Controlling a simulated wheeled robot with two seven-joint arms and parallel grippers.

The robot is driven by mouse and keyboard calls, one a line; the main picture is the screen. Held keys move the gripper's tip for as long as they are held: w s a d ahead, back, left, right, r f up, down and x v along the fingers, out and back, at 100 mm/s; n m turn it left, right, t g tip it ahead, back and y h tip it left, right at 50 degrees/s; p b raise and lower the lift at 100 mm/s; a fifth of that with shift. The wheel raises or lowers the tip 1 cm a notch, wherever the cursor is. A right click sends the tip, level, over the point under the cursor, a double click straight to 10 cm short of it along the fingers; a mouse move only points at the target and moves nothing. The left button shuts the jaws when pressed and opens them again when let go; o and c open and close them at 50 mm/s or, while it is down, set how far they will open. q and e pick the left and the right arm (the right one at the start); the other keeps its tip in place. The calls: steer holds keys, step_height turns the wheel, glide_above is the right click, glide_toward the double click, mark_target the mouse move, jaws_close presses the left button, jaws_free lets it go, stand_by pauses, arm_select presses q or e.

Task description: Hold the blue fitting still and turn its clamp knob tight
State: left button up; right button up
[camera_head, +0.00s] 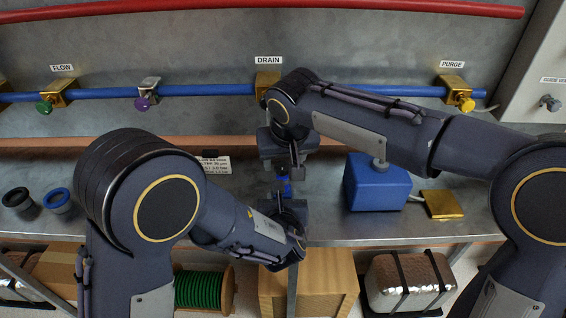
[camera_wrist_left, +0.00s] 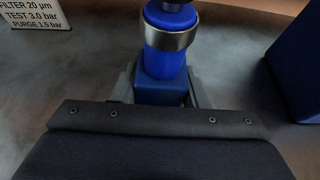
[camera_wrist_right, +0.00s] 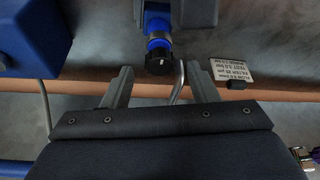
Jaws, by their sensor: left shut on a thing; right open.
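The blue fitting (camera_wrist_left: 165,65) stands upright in the left wrist view, with a metal collar band round its upper part. My left gripper (camera_wrist_left: 162,88) is shut on its lower blue block. In the head view only a bit of the fitting (camera_head: 284,188) shows between my two grippers. Its black clamp knob (camera_wrist_right: 158,60) shows in the right wrist view, with a white mark on its face. My right gripper (camera_wrist_right: 161,80) is open, its fingers to either side of the knob's line and apart from it. In the head view my right gripper (camera_head: 281,170) is above the fitting.
A blue box (camera_head: 376,186) and a brass plate (camera_head: 443,204) lie to the right on the metal bench (camera_head: 330,228). A label card (camera_head: 214,165) and two cups (camera_head: 58,200) are to the left. A blue pipe with valves (camera_head: 210,91) runs along the back.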

steer(key=shift+x, duration=1.2)
steer(key=c, duration=1)
